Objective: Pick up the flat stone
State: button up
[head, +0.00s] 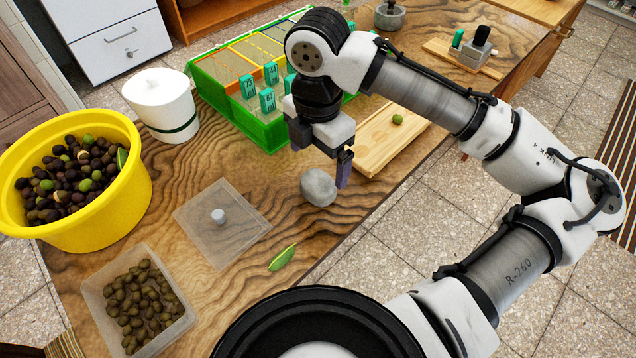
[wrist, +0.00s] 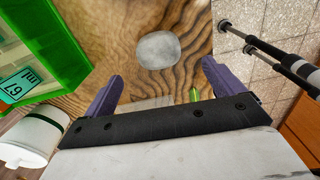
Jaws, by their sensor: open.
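The flat stone (head: 319,187) is a grey, rounded stone lying on the wooden table near its right edge. In the wrist view the stone (wrist: 158,50) lies beyond the fingertips, roughly centred between them. My gripper (head: 318,163) is above and just behind the stone in the head view, pointing down. In the wrist view my gripper (wrist: 162,75) has its two purple fingers spread wide with nothing between them. The fingers do not appear to touch the stone.
A green crate (head: 262,130) with numbered tags stands behind the gripper. A wooden board (head: 385,150) with an olive lies to the right. A clear lid (head: 195,225), a green leaf (head: 283,258), a yellow olive bowl (head: 130,200) and a tub of olives (head: 97,292) are left and in front.

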aim_at(318, 179)
notch_tip(318, 179, down, 8)
jog(key=shift+w+f, duration=0.15)
jog(key=c, duration=1.3)
notch_tip(318, 179, up, 20)
jog(key=shift+r+p, duration=0.1)
jog(key=shift+p, duration=0.55)
jog(key=o, duration=0.7)
jog(key=c, duration=0.4)
